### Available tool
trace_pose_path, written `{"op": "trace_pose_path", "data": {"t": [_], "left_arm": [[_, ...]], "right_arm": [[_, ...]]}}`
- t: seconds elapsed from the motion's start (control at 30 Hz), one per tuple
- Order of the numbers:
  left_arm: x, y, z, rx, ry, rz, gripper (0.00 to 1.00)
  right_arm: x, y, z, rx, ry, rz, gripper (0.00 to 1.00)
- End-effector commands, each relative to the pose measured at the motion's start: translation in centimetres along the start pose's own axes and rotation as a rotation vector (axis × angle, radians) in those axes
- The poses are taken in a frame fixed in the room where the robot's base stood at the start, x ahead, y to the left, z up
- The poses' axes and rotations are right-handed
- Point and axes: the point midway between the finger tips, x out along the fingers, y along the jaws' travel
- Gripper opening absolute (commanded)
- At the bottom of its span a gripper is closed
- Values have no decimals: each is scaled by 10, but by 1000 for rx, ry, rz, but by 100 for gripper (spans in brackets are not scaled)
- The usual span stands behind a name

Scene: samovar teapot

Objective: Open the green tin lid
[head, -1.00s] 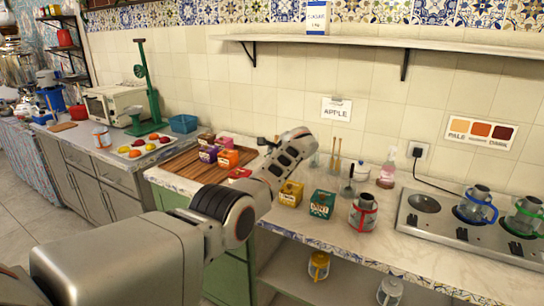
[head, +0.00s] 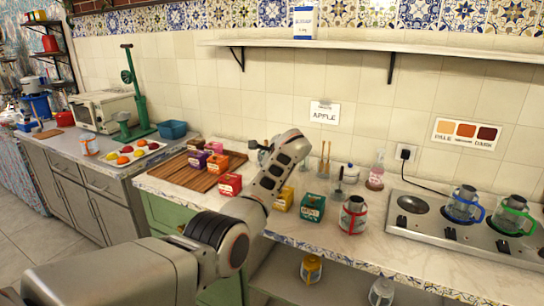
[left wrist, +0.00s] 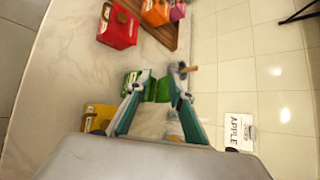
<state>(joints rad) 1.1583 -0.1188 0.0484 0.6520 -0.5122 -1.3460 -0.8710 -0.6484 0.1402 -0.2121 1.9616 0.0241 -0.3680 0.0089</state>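A dark green tin (head: 312,207) stands on the counter in the head view, right of the yellow tin (head: 284,198). My left arm comes in from the left and partly covers the yellow tin. Its gripper (left wrist: 159,78) shows in the left wrist view with its two fingers apart. A green thing (left wrist: 157,90) shows between and behind the fingers; I cannot tell whether it is the tin or a lid, or whether they touch it. The yellow tin is partly hidden at the lower left there (left wrist: 100,117). My right gripper is not in view.
A red tin (head: 230,185) stands left of my arm, near a wooden board (head: 180,175) with several tins. A red-handled pot (head: 353,215) stands right of the green tin, before the stove (head: 430,228). Tall utensils (head: 338,185) stand behind. A shelf (head: 400,44) runs above.

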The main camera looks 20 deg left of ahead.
Motion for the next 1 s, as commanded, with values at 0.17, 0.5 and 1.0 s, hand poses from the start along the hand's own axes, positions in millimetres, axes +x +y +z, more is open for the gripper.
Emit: {"op": "trace_pose_path", "data": {"t": [0.17, 0.5, 1.0], "left_arm": [[-23, 0, -1, -2, 1, -1, 21], [-76, 0, -1, -1, 2, -1, 21], [-96, 0, 0, 1, -1, 0, 21]], "right_arm": [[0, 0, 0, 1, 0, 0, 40], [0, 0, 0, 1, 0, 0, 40], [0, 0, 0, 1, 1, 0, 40]]}}
